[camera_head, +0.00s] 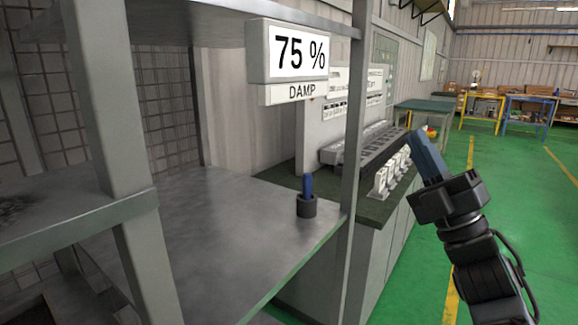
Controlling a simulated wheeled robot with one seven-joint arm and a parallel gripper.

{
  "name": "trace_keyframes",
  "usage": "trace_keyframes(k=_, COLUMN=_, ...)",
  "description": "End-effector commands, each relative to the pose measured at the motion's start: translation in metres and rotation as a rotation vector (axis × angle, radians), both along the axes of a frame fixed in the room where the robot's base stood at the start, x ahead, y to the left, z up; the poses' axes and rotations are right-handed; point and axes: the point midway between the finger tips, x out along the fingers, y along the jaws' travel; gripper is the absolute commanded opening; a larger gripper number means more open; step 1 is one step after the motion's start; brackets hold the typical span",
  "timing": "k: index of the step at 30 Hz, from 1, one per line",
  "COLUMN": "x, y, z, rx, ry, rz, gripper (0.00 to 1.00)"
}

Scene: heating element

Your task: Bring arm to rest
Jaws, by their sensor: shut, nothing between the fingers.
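My gripper (424,150) is at the right of the head view, raised over the green floor and pointing up and to the left. Its blue-grey fingers are together with nothing between them. It is apart from the shelf and the counter. My arm reaches down to the bottom right edge of the view.
A grey metal shelf (225,230) with upright posts fills the left. On it stands a dark cup (306,206) with a blue piece (307,186) in it. A "75 %" sign (290,50) hangs above. A counter (375,212) with devices stands behind. Green floor (530,220) is open at right.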

Motion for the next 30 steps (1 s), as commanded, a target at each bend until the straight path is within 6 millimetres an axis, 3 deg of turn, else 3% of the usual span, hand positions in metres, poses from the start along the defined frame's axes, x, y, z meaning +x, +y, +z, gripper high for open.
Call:
trace_keyframes(k=3, x=-0.025, y=0.007, z=-0.043, rx=0.136, ry=0.1, rz=0.037, gripper=0.0)
trace_keyframes(k=8, x=-0.063, y=0.013, z=-0.093, rx=0.302, ry=0.23, rz=0.074, gripper=0.0)
trace_keyframes(k=15, x=-0.13, y=0.019, z=-0.164, rx=0.528, ry=0.437, rz=0.113, gripper=0.0)
trace_keyframes(k=24, x=-0.231, y=0.021, z=-0.233, rx=0.767, ry=0.701, rz=0.126, gripper=0.0)
trace_keyframes(k=30, x=-0.303, y=0.016, z=-0.262, rx=0.897, ry=0.88, rz=0.112, gripper=0.0)
